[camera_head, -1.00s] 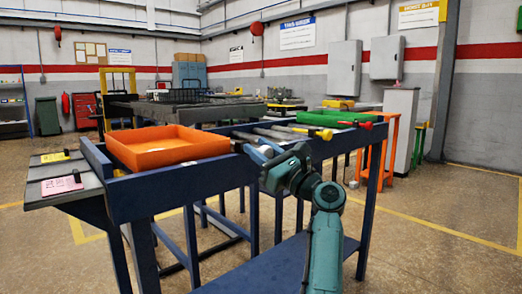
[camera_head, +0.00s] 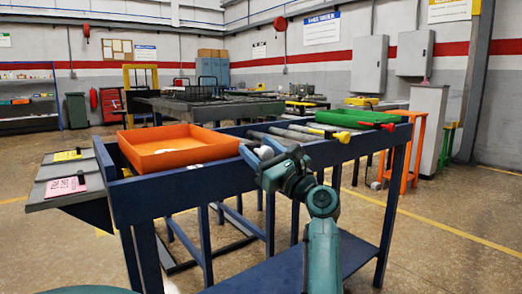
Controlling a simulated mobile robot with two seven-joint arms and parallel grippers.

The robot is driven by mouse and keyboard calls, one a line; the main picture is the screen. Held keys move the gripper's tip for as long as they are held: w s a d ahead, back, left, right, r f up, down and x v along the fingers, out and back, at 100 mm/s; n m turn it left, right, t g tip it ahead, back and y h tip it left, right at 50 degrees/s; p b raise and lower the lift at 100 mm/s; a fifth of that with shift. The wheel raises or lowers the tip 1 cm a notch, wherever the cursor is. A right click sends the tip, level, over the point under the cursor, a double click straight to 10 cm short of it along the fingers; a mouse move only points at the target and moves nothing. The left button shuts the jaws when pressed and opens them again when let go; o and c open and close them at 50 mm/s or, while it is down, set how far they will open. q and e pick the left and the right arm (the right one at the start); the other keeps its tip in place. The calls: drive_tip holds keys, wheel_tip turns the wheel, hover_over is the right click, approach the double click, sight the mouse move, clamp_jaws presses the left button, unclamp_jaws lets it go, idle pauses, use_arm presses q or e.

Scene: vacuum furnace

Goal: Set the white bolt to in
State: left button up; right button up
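I cannot identify a white bolt for certain.
Grey bars (camera_head: 298,134) lie across the table beside a green tray (camera_head: 345,118), with yellow-handled and red-handled tools near it. A side shelf (camera_head: 62,187) holds a pink card (camera_head: 66,186). An orange stand (camera_head: 408,150) is at the right. Floor at the far right is clear.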

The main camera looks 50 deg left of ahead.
use_arm(q)
drive_tip(key=shift+d, duration=0.1)
drive_tip(key=v, duration=1.3)
drive_tip(key=shift+p, duration=0.35)
